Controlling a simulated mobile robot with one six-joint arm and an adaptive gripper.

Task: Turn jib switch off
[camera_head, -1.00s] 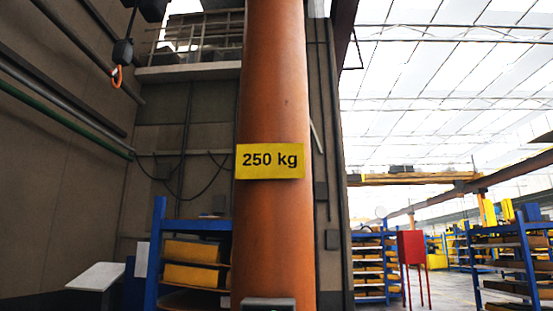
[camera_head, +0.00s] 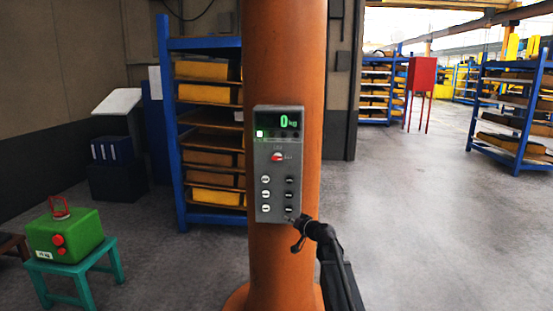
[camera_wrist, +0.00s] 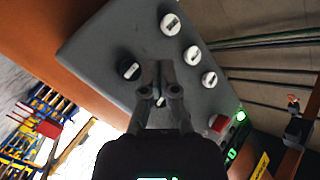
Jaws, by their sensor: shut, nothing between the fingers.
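A grey control panel (camera_head: 278,135) is fixed to the orange column (camera_head: 284,60). Its display reads 0 kg, and a small green light (camera_head: 260,134) is lit. Below are a red knob (camera_head: 278,157) and two columns of small knobs. I cannot read which knob is the jib switch. My gripper (camera_head: 291,221) is shut and empty at the panel's lower right corner. In the wrist view, my gripper (camera_wrist: 160,92) is in front of the panel face (camera_wrist: 110,45), its fingertips partly covering one knob. White knobs (camera_wrist: 193,55) and a black knob (camera_wrist: 129,70) show around it; contact is unclear.
A blue rack (camera_head: 165,120) with yellow bins stands behind the column. A red cabinet (camera_head: 421,75) and a blue rack (camera_head: 520,110) stand at the right. The floor (camera_head: 430,230) there is clear.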

